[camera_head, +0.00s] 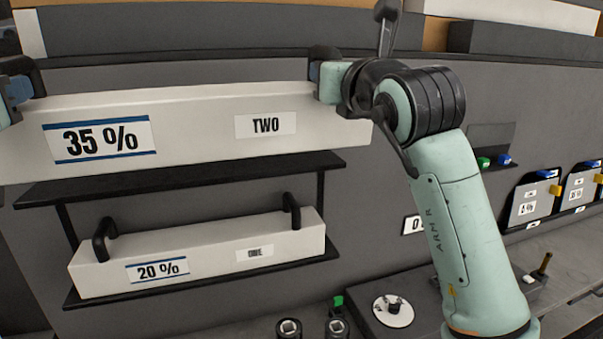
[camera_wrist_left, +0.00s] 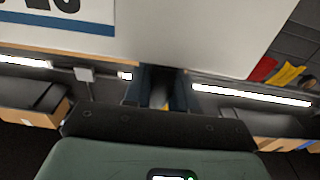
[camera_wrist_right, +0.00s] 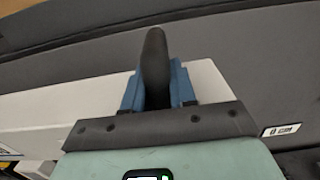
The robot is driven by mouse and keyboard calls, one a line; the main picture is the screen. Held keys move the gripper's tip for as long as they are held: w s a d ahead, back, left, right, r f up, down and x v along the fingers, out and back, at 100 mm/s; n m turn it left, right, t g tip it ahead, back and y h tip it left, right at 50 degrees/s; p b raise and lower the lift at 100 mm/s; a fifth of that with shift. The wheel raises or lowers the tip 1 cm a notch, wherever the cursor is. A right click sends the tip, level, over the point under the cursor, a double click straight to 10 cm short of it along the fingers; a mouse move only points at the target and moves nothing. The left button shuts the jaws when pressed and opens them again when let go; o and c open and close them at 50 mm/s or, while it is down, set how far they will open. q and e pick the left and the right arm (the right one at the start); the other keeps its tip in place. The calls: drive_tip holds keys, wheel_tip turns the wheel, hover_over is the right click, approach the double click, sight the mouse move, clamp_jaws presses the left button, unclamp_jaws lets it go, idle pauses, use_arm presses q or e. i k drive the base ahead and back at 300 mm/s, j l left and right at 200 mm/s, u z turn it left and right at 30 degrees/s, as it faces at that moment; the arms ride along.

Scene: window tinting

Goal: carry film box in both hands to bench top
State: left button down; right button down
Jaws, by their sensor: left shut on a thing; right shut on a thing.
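The film box, a long white box (camera_head: 205,110) labelled "35 %" and "TWO", spans the upper left of the head view. It tilts slightly and lies in front of or over an upper black shelf (camera_head: 180,178); I cannot tell if they touch. My left gripper (camera_head: 18,88), partly cut off, is shut on its left end handle. My right gripper (camera_head: 325,78) is shut on its right handle, a dark bar between blue fingers in the right wrist view (camera_wrist_right: 156,80). The left wrist view shows the box's white face (camera_wrist_left: 190,35). The bench top (camera_head: 570,260) is at lower right.
A second white box (camera_head: 205,245), "20 %" and "ONE", with two black handles, sits on the lower shelf. The bench carries a round white disc (camera_head: 392,310) and dark round items (camera_head: 289,328). Tagged pouches (camera_head: 535,200) stand at the right wall.

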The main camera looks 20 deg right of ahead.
sight(582, 254)
drive_tip(key=l, duration=0.85)
drive_tip(key=k+l, duration=0.15)
drive_tip(key=l, duration=1.6)
drive_tip(key=k+l, duration=0.15)
drive_tip(key=l, duration=0.7)
